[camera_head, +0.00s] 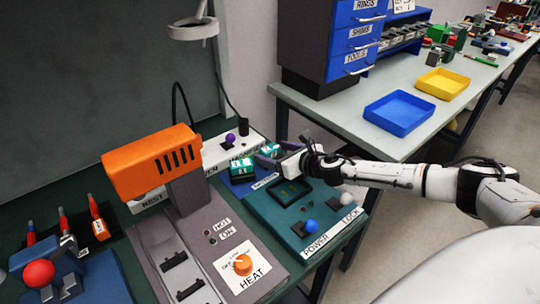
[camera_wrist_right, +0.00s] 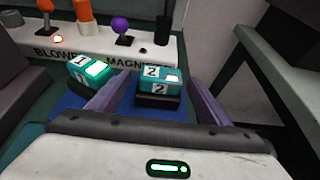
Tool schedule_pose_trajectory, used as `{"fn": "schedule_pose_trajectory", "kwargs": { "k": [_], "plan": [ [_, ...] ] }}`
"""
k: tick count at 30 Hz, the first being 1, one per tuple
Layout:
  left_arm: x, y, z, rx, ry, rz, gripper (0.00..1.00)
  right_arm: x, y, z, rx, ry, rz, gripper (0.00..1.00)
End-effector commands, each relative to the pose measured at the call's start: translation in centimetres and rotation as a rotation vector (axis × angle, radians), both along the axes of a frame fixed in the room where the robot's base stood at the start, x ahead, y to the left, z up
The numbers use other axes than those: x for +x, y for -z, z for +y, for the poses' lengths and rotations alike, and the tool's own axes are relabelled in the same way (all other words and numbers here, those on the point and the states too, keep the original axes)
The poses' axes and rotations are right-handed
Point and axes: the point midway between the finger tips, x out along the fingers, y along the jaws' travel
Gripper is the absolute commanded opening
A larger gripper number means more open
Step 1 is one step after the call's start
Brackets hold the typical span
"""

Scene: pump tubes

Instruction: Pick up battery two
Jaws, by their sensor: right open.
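Battery two (camera_wrist_right: 160,77) is a small teal block with white "2" labels and a dark base. In the right wrist view it stands between the two grey-purple fingers of my open right gripper (camera_wrist_right: 157,90). The fingers are on either side of it, and I cannot tell whether they touch it. In the head view battery two (camera_head: 271,150) is at the fingertips of my right gripper (camera_head: 268,157), partly hidden. Battery one (camera_wrist_right: 88,69), a similar teal block marked "1", stands to its left, outside the fingers. My left gripper is not in view.
The batteries stand on a blue holder (camera_wrist_right: 68,105). Behind is a white panel (camera_wrist_right: 150,48) labelled BLOWER and MAGNET, with a purple knob (camera_wrist_right: 121,25). In the head view a teal tester (camera_head: 277,208) lies under my right wrist. An orange heater (camera_head: 150,163) stands at left.

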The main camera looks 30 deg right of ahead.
Motion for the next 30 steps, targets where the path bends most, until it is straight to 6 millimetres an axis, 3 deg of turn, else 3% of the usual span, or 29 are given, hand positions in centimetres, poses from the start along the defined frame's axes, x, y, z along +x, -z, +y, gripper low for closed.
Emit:
{"fn": "schedule_pose_trajectory", "kwargs": {
  "k": [9,15,18,30],
  "plan": [
    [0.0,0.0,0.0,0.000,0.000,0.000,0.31,0.5,0.2,0.0,-0.001,0.001,0.000,0.72],
    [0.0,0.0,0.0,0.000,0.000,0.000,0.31,0.4,0.2,0.0,-0.001,0.001,0.000,0.38],
    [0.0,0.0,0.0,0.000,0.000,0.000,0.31,0.5,0.0,0.0,-0.001,0.001,-0.003,0.26],
    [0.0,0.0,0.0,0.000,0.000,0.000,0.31,0.7,-1.3,0.0,-0.002,-0.001,-0.008,0.26]
  ]
}}
